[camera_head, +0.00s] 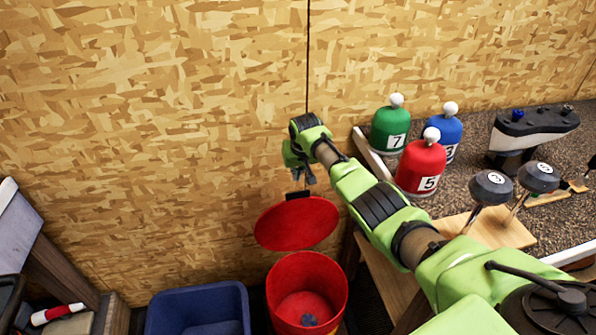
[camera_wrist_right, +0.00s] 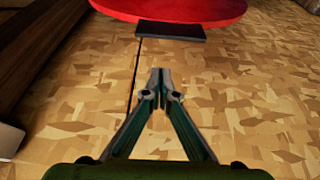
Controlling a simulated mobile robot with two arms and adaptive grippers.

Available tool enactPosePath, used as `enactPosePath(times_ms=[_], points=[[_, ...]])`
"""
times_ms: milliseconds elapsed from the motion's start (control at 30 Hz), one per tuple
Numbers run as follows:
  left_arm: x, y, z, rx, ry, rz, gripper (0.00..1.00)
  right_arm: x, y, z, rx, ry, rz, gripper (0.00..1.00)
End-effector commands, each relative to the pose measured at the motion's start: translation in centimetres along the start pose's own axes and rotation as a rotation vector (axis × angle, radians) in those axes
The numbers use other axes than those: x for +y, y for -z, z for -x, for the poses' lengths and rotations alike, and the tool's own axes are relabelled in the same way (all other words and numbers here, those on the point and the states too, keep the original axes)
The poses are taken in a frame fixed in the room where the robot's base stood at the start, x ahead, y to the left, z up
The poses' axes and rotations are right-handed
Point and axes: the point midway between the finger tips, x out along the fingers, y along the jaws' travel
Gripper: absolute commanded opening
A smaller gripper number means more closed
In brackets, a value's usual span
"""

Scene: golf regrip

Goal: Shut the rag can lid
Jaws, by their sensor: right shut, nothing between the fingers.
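The red rag can (camera_head: 306,285) stands on the floor by the chipboard wall, with a crumpled blue-grey rag at its bottom. Its round red lid (camera_head: 297,222) stands open, tilted up behind the can, with a black tab (camera_head: 297,194) on its upper edge. In the right wrist view the lid (camera_wrist_right: 190,8) and its black tab (camera_wrist_right: 170,31) show at the top. My right gripper (camera_head: 306,178) is just above the tab, near the wall. In the wrist view its fingertips (camera_wrist_right: 161,74) are together and empty, apart from the tab. My left gripper is not in view.
A blue bin (camera_head: 198,308) stands left of the can. To the right, a bench with a dark speckled top (camera_head: 478,160) carries green (camera_head: 390,130), blue (camera_head: 447,128) and red (camera_head: 421,168) numbered headcovers and several club heads (camera_head: 491,187). The wall is close behind the gripper.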

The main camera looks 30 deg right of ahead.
Motion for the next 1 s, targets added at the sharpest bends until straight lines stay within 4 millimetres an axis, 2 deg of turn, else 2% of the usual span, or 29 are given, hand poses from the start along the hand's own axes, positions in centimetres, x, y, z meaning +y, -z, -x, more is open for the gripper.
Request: enactPosePath(times_ms=[100, 500, 1000], points=[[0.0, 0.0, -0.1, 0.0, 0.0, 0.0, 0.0, 0.1, -0.1, -0.8, 0.0, -0.001, 0.001, 0.0], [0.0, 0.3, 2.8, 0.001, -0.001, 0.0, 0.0, 0.1, -3.1, 0.5, -0.001, -0.001, 0.001, 0.0], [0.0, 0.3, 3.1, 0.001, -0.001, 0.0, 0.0, 0.1, -3.9, 0.5, 0.0, -0.001, 0.0, 0.0]])
